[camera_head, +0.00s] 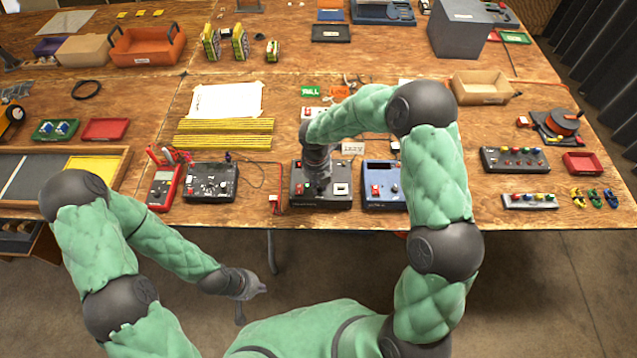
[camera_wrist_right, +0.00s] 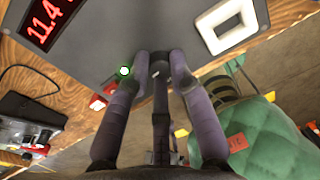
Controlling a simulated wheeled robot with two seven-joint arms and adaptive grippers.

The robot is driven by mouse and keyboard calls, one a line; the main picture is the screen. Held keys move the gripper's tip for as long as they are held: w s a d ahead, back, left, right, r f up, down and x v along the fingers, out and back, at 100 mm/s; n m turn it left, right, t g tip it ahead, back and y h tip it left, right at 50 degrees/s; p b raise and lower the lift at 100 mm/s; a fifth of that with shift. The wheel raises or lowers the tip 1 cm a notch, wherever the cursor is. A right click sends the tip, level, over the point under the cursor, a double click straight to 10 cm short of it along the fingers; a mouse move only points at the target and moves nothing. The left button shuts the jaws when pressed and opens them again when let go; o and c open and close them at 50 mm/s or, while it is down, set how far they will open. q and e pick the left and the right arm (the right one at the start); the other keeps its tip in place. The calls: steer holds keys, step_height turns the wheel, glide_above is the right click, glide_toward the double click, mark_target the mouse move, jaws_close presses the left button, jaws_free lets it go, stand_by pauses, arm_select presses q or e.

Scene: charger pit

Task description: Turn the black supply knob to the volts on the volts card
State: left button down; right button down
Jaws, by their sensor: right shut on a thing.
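The supply is a dark grey box (camera_head: 335,204) at the table's front edge. It also fills the top of the right wrist view (camera_wrist_right: 110,35), where its red display (camera_wrist_right: 45,22) starts with 11.4, the rest cut off. My right gripper (camera_head: 319,190) is over its top face. In the right wrist view the right gripper (camera_wrist_right: 161,70) is shut on the black knob (camera_wrist_right: 160,64), mostly hidden between the fingers. A small white card (camera_head: 353,148) stands behind the supply; its writing is too small to read. My left gripper (camera_head: 258,288) hangs empty in front of the table.
A blue device (camera_head: 383,203) stands close right of the supply. A black device (camera_head: 210,183) and a red multimeter (camera_head: 164,186) stand left. A green lamp (camera_wrist_right: 124,71) is lit beside the right fingers. Yellow strips (camera_head: 225,135) lie farther back.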

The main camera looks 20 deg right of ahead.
steer(key=m+p, duration=0.1)
steer(key=m, duration=0.2)
steer(key=shift+m, duration=0.4)
steer(key=m+p, duration=0.1)
steer(key=m, duration=0.2)
steer(key=shift+m, duration=0.4)
steer(key=m, duration=0.4)
steer(key=shift+y, duration=0.3)
steer(key=m, duration=0.9)
steer(key=shift+d+f+m+b, duration=0.1)
steer(key=shift+m+b, duration=0.2)
steer(key=shift+b, duration=0.1)
steer(key=m+b, duration=0.1)
steer(key=m, duration=0.3)
steer(key=shift+y, duration=0.3)
steer(key=m+b, duration=0.1)
steer(key=m, duration=0.4)
steer(key=m+b, duration=0.1)
steer(key=m, duration=0.3)
steer(key=shift+m+b, duration=0.3)
steer(key=shift+m, duration=0.1)
